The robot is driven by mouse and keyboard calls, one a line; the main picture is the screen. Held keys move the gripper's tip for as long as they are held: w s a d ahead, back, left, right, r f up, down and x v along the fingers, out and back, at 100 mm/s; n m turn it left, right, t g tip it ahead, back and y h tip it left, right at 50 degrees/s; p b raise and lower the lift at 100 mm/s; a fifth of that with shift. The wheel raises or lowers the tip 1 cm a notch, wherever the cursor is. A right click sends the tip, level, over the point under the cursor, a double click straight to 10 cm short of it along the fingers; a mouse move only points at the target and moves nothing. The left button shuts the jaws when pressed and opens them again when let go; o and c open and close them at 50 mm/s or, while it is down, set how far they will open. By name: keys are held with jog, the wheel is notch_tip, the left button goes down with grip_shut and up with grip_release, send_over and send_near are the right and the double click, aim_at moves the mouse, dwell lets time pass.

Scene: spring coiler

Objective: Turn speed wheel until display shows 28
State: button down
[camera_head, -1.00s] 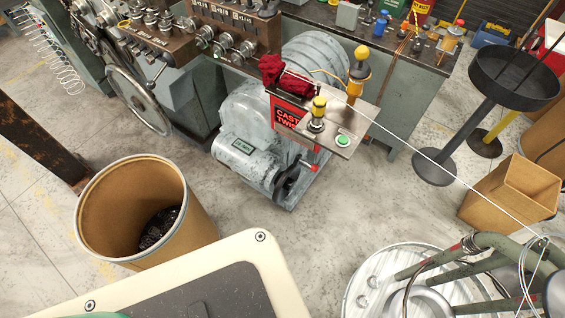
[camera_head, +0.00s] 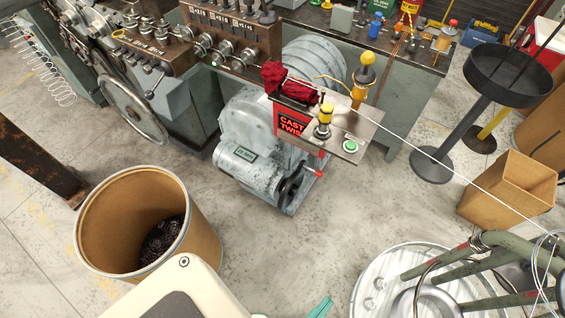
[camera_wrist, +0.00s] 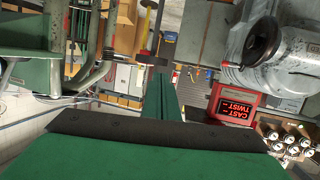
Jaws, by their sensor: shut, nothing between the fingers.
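The speed wheel (camera_head: 289,186) is a small dark handwheel with a red handle on the end of the grey motor, low under the control shelf. A small dark display plate (camera_head: 245,154) with pale green characters sits on the motor; I cannot read its number.
A red "CAST TWIST" panel (camera_head: 293,127) hangs under the shelf (camera_head: 345,125), which holds yellow-topped knobs and a green button. A taut wire crosses rightward to a reel stand (camera_head: 430,265). A brown drum (camera_head: 120,200) stands left. Floor before the motor is clear.

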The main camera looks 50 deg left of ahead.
jog(key=w+a+f+n+g+y, duration=0.2)
jog(key=w+a+f+n+y, duration=0.15)
jog(key=w+a+n, duration=0.35)
jog(key=n+g+h, duration=0.2)
jog(key=n+g, duration=0.1)
jog(key=n, duration=1)
send_near(300, 163)
jog(key=shift+y, duration=0.25)
jog(key=x, duration=0.5)
jog(key=shift+w+d, duration=0.15)
jog(key=shift+w, duration=0.05)
jog(key=shift+w+f, duration=0.3)
jog(key=shift+f, duration=0.1)
